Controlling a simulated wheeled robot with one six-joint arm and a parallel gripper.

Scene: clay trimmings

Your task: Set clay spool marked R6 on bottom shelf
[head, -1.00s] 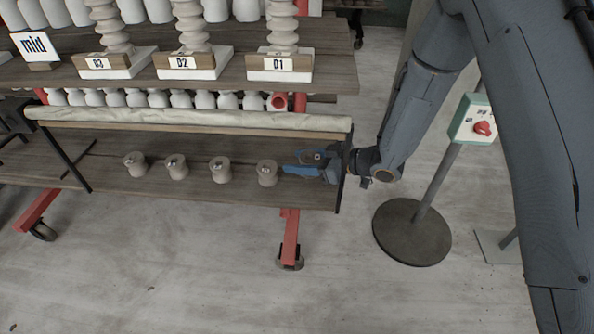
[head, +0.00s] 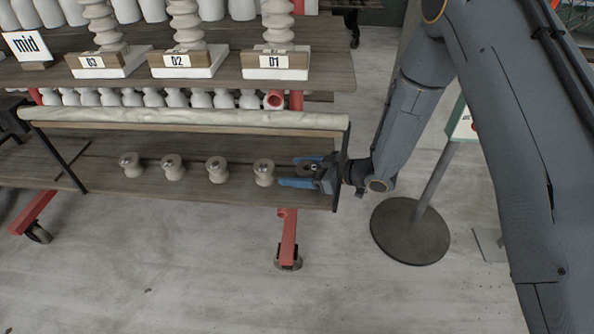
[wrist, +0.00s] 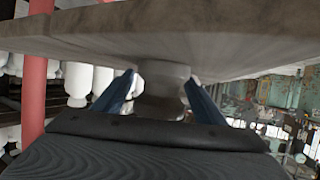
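A pale clay spool (wrist: 163,85) is between the two blue fingers of my gripper (head: 302,172), at the right end of the bottom shelf (head: 110,185). In the wrist view, which looks upside down, the spool's end meets the shelf board (wrist: 230,45). One finger of my gripper (wrist: 160,95) is on each side of it. The fingers stand apart and look open, with narrow gaps to the spool. In the head view the fingers and wrist partly hide it. I cannot read its mark.
A cloth-covered bar (head: 190,118) runs above the shelf. A black upright (head: 341,170) closes its right end. A round-based button stand (head: 410,232) is at right.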

